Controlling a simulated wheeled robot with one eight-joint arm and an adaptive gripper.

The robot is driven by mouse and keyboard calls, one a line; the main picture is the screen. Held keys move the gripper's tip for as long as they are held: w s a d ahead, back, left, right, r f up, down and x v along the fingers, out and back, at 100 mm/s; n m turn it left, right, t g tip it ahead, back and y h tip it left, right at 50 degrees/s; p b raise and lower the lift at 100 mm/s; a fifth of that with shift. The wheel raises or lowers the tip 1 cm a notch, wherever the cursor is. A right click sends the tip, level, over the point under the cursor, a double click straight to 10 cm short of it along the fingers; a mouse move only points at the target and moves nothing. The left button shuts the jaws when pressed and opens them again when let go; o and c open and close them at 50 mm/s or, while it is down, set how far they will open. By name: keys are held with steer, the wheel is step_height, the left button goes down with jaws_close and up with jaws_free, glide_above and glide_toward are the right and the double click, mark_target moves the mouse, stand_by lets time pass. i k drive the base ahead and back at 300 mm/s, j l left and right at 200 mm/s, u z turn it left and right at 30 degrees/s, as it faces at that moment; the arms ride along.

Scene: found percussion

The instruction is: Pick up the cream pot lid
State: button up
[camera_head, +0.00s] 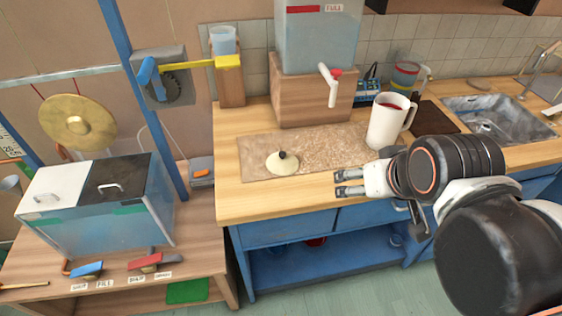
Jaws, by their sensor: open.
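The cream pot lid (284,166) lies flat on a brown speckled mat (250,160) on the wooden counter. It is round and pale, with a small dark knob on top. My gripper (340,183) reaches in from the right, above the counter's front part. Its two fingers point left and are apart, with nothing between them. The fingertips are to the right of the lid and slightly nearer the front, not touching it.
A white pitcher (388,122) stands at the mat's right end, behind my gripper. A water tank (318,38) on a wooden block (300,97) with a tap stands behind the mat. A sink (499,118) is at the right. The counter (240,200) left of the lid is clear.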

mark_target(282, 163)
steer(key=j+z, duration=0.45)
steer(key=j, duration=0.15)
steer(key=k+j+z, duration=0.15)
steer(key=j+z, duration=0.25)
steer(key=j, duration=0.2)
steer(key=k+j+z, duration=0.15)
steer(key=i+u, duration=0.1)
steer(key=i+l, duration=0.05)
